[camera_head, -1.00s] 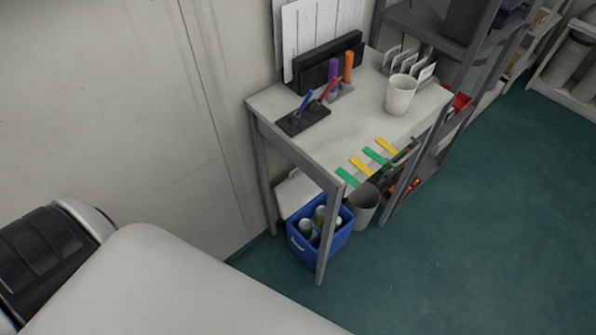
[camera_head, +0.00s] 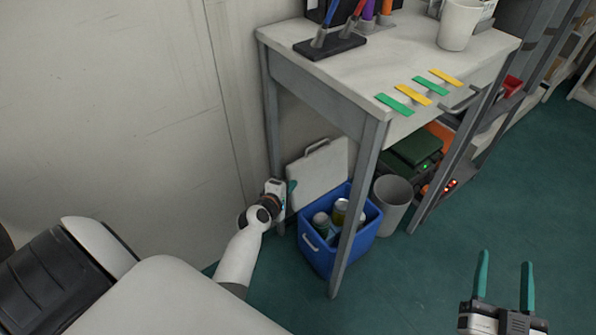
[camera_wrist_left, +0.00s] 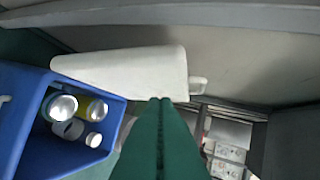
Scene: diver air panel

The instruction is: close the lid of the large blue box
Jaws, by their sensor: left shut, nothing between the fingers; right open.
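The large blue box (camera_head: 318,257) stands on the floor under the table, with several cans in it. Its white lid (camera_head: 318,178) is open, standing up at the back of the box near the wall. In the left wrist view the blue box (camera_wrist_left: 30,125) is at left and the lid (camera_wrist_left: 125,70) crosses the upper middle. My left gripper (camera_head: 291,190) is shut and empty, beside the left edge of the lid; in the wrist view its teal fingers (camera_wrist_left: 160,110) are together in front of the lid. Contact cannot be told. My right gripper (camera_head: 503,275) is open and empty at lower right.
The table (camera_head: 330,85) stands over the box, and its front leg (camera_head: 352,215) is before the box. A grey bin (camera_head: 392,203) stands right of the box. Dark equipment with small lights (camera_head: 415,150) is behind the bin. The green floor at right is clear.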

